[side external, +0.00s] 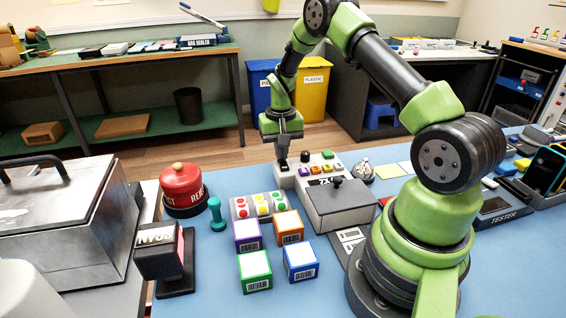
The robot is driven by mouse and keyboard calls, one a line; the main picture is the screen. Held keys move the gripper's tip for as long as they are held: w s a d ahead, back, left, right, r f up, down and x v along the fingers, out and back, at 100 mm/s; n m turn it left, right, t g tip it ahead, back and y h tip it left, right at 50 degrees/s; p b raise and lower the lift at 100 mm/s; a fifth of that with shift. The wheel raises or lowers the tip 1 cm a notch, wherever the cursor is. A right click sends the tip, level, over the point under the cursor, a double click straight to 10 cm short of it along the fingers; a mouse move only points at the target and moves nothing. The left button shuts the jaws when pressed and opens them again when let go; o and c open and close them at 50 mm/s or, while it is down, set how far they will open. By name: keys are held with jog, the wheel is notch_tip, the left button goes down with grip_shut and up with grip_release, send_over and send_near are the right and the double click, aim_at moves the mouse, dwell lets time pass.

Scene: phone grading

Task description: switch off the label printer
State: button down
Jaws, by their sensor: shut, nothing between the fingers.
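I cannot tell for certain which thing is the label printer. My gripper (283,160) points down, shut and empty, at the left end of this panel, above or touching a small pale block (284,178). Whether it touches is too small to tell, and any switch under the fingertips is hidden.
Several coloured boxes with barcodes (254,270) stand in front. A silver bell (362,170) is to the right.

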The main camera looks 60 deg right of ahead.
jog(key=shift+f, duration=0.2)
jog(key=shift+r, duration=0.15)
notch_tip(320, 180, up, 7)
dwell(0.7)
